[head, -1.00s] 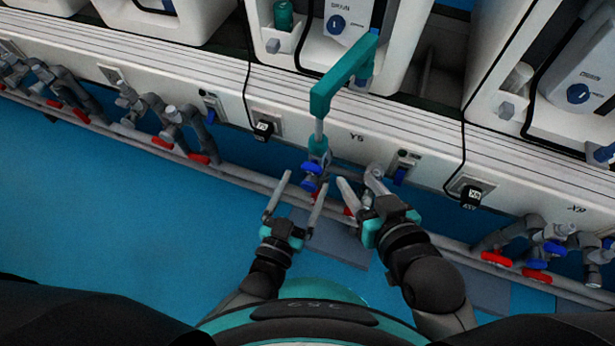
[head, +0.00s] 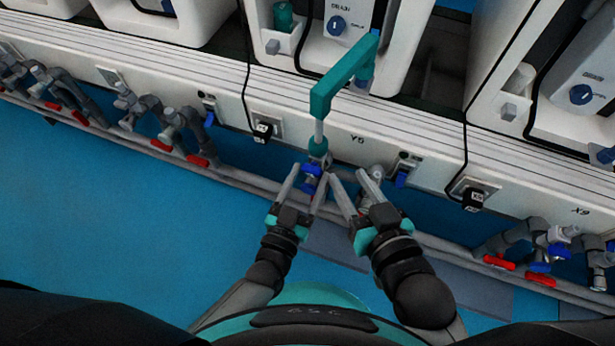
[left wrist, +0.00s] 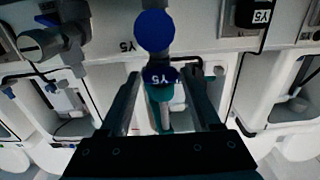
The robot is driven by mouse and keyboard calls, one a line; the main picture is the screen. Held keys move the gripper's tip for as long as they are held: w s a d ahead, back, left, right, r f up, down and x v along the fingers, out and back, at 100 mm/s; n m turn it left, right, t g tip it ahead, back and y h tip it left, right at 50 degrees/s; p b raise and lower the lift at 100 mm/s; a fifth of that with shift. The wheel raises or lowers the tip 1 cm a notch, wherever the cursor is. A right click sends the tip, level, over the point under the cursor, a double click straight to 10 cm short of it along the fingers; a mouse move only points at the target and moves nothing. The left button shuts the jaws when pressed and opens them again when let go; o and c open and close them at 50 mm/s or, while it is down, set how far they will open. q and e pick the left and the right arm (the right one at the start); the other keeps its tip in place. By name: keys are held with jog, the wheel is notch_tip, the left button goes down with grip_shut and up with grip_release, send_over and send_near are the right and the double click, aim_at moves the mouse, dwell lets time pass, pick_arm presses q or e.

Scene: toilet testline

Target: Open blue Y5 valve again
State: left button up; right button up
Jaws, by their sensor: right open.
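The blue Y5 valve (head: 311,172) is on the pipe below the Y5 label (head: 357,139) in the head view. In the left wrist view two blue knobs show, an upper round one (left wrist: 154,30) and a lower one (left wrist: 159,74). My left gripper (head: 308,176) is open, its fingers on either side of the blue valve; contact is not clear. In the left wrist view my left gripper (left wrist: 162,78) has a finger on each side of the lower knob. My right gripper (head: 348,176) is open and empty just right of the valve.
A teal angled arm (head: 345,75) stands directly above the valve. A pipe (head: 240,180) runs along the bench front with red handles (head: 197,161) at left and more valves (head: 540,266) at right. The blue floor at left is clear.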

pick_arm(q)
jog(key=c, duration=0.9)
jog(key=shift+c, duration=0.2)
jog(key=shift+n, duration=0.3)
pick_arm(e)
jog(key=shift+f, duration=0.1)
pick_arm(q)
jog(key=shift+n, duration=0.5)
jog(key=n+p, duration=0.1)
jog(key=n, duration=0.1)
jog(key=shift+n, duration=1.6)
pick_arm(e)
jog(key=shift+d+f+g+h, duration=0.35)
jog(key=shift+d+g+h, duration=0.05)
jog(key=shift+d+g, duration=0.45)
